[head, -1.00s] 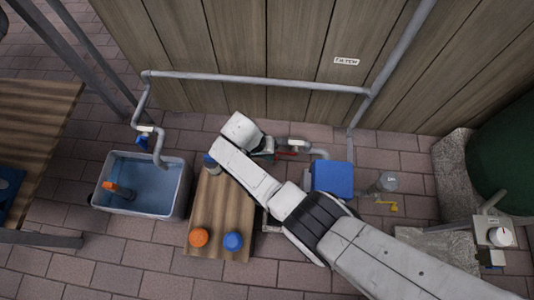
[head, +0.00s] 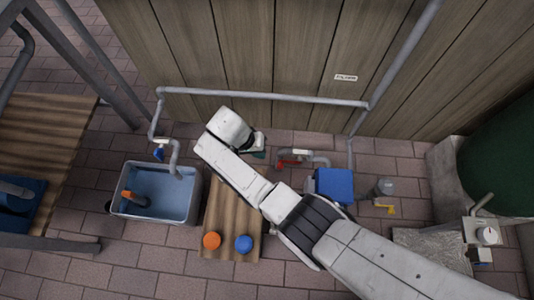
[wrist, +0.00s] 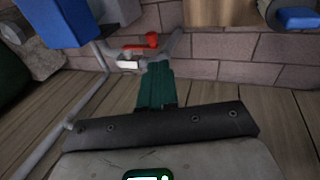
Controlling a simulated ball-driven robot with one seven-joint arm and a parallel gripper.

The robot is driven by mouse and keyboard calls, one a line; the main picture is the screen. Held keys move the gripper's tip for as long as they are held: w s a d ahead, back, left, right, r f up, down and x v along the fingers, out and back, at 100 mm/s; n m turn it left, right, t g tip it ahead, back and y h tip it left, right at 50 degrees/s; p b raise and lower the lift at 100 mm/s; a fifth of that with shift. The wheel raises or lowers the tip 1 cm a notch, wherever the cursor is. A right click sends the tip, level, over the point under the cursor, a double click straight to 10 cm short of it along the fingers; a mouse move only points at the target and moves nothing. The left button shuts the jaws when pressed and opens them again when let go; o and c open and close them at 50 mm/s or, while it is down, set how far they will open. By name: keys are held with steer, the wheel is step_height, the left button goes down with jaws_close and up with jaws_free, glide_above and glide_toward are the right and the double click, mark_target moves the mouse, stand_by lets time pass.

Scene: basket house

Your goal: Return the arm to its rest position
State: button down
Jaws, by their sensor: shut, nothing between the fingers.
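My white arm reaches from the lower right over the small wooden bench (head: 222,225) in the head view. My gripper (head: 259,154) shows as a small dark green piece just right of the white wrist. In the wrist view its green fingers (wrist: 155,85) lie together with nothing between them. The red-handled valve (head: 287,162) is to the gripper's right, apart from it in the head view. In the wrist view the red handle (wrist: 140,46) shows beyond the fingertips.
A blue box (head: 333,185) stands right of the valve. A water-filled tub (head: 190,203) is left of the bench. Orange (head: 211,240) and blue (head: 243,243) caps sit on the bench. The wooden wall and grey pipe (head: 260,96) lie behind; paving in front is clear.

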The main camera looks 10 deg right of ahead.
steer(key=shift+v, duration=0.85)
steer(key=shift+a, duration=0.15)
steer(key=s+d+n+y, duration=0.1)
steer(key=s+d+y, duration=0.2)
steer(key=s+d, duration=0.9)
steer(key=s+d+r+n+t+y, duration=0.1)
steer(key=s+d+r, duration=0.45)
steer(key=s, duration=0.25)
steer(key=s+d+r+n, duration=0.1)
steer(key=s+d+r, duration=0.45)
steer(key=s, duration=0.25)
step_height(320, 180, up, 28)
steer(key=p, duration=2.8)
steer(key=shift+a, duration=0.35)
